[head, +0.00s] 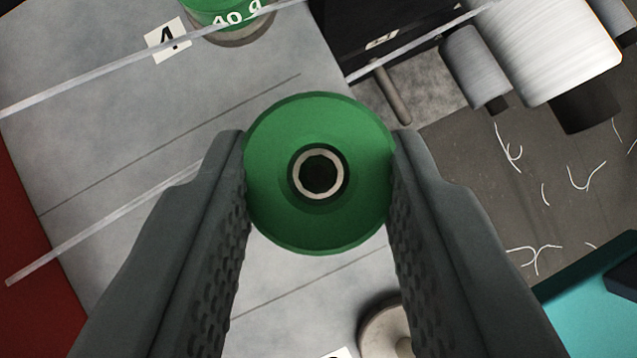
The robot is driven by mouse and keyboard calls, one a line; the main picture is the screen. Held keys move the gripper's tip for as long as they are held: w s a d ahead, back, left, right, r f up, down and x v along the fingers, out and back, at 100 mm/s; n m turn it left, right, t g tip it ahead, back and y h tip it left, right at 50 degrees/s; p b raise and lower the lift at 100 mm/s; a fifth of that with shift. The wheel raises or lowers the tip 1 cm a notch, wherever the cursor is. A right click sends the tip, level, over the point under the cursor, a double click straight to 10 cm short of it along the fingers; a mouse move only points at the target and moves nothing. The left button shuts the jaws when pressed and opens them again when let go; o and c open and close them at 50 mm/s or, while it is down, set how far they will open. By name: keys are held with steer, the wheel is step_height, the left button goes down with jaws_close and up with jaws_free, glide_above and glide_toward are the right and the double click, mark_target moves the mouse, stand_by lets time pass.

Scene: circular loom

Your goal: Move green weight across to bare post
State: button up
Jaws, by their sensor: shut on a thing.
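A green round weight (360,218) with a ringed hole in its middle sits between the two fingers of my gripper (319,185). The gripper is shut on it, one finger on each side. I look down on its top face, and the hole is dark inside. Another green weight (225,10), marked 40 g, stands at the top edge beside a label reading 4, partly cut off. At the bottom, a pale round base (385,325) shows partly behind the right finger. I cannot tell whether a post stands on it.
A grey metal plate (100,130) with thin lines lies below. Pale thin rods (100,225) cross it. A grey peg (390,95) and white rolls (550,45) are at the upper right. Thread scraps lie on the dark floor (470,160). A teal block (590,310) is at lower right.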

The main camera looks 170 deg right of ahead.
steer(key=shift+f, duration=0.1)
steer(key=shift+f, duration=0.6)
steer(key=o, duration=1.1)
steer(key=shift+f, duration=0.15)
steer(key=shift+o, duration=0.2)
steer(key=v, duration=1.7)
steer(key=shift+r, duration=0.2)
steer(key=shift+s, duration=0.1)
